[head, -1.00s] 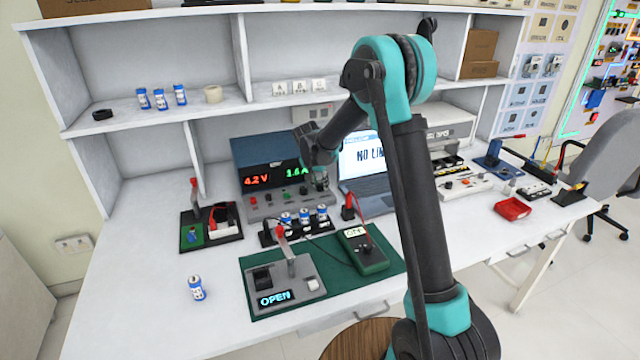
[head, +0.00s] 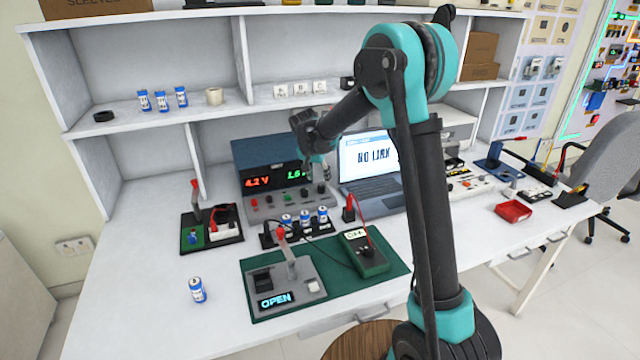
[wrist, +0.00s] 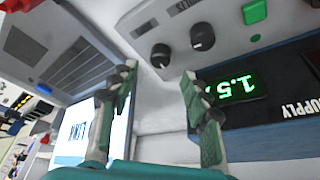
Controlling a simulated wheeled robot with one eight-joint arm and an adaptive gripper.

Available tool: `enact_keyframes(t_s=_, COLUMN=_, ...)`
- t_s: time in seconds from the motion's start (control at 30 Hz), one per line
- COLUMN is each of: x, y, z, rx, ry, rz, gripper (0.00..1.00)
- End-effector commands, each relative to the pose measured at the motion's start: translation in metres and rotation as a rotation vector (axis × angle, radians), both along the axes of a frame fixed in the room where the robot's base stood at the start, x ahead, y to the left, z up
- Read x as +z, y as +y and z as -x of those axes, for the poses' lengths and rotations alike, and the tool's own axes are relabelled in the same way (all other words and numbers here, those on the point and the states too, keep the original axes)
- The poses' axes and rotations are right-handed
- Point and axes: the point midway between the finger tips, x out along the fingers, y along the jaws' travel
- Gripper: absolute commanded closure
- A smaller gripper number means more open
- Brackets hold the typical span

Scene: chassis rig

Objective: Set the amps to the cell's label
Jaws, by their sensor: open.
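The power supply (head: 240,152) stands at the back of the bench, with red 4.2 V and green amps readouts. In the wrist view the green readout (wrist: 237,92) reads 1.5, its end partly covered by a finger. Two dark knobs show there, one (wrist: 160,55) in line with the gap between my fingers and one (wrist: 203,36) beside it. My gripper (wrist: 159,76) is open and empty, apart from the knobs. In the head view my gripper (head: 325,172) is before the supply's right side. A blue-and-white cell (head: 197,290) stands at front left; its label is too small to read.
Several cells stand in a black holder (head: 268,238) before the supply. A laptop (head: 375,187) is close on the right. A green mat (head: 330,292) carries a tester reading OPEN (head: 285,285) and a green meter (head: 365,256).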

Motion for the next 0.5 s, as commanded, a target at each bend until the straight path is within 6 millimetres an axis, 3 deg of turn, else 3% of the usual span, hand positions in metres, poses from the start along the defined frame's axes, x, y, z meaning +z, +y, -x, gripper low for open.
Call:
enact_keyframes(t_s=0.2, x=0.038, y=0.006, z=0.015, rx=0.0, ry=0.0, rz=0.0, gripper=0.53)
enact_keyframes(t_s=0.5, x=0.059, y=0.009, z=0.023, rx=0.0, ry=0.0, rz=0.001, gripper=0.53)
